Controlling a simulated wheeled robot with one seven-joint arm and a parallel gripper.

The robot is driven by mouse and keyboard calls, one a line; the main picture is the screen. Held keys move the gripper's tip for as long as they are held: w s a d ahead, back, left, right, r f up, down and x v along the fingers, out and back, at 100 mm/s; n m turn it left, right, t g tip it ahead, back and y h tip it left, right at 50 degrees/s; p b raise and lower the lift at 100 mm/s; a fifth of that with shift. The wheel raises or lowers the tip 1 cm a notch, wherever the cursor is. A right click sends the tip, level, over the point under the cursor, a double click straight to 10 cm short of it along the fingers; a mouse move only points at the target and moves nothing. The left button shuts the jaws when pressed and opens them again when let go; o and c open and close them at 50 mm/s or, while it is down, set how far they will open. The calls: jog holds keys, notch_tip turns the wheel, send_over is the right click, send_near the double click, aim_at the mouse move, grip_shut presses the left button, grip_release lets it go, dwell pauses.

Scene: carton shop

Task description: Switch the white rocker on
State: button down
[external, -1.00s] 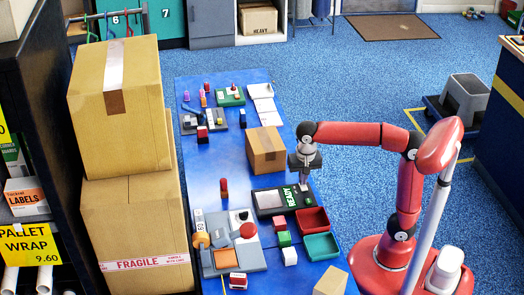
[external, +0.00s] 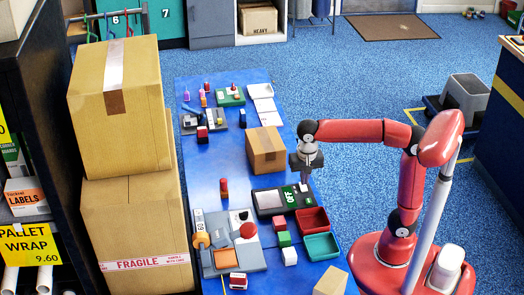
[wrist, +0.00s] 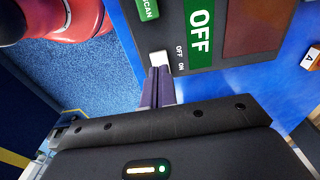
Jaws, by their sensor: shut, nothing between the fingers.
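The white rocker (wrist: 157,57) is at the edge of a dark control panel (external: 258,212), with small OFF and ON marks beside it. A large green sign on the panel (wrist: 199,28) reads OFF. My gripper (wrist: 160,73) is shut and empty, its fingertips right at the rocker's ON-side end. I cannot tell whether they touch it or which way the rocker is tilted. In the external view my gripper (external: 304,180) points down over the panel's right end, and the rocker is too small to make out clearly there.
A brown carton (external: 267,150) stands close behind the panel. A red tray (external: 313,221) and a teal tray (external: 322,246) sit in front of it, with green and white blocks beside them. A green SCAN label (wrist: 148,8) is near the rocker.

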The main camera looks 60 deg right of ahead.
notch_tip(320, 180, up, 12)
jog(key=shift+s+a, duration=0.15)
jog(key=shift+b, duration=0.35)
jog(key=b, duration=0.3)
send_near(304, 188)
jog(key=shift+t+h, duration=0.4)
jog(key=f, duration=0.2)
jog(key=w+d+f, duration=0.1)
jog(key=f, duration=0.3)
jog(key=shift+w+d+f, duration=0.2)
jog(key=shift+d+f, duration=0.05)
jog(key=shift+f, duration=0.1)
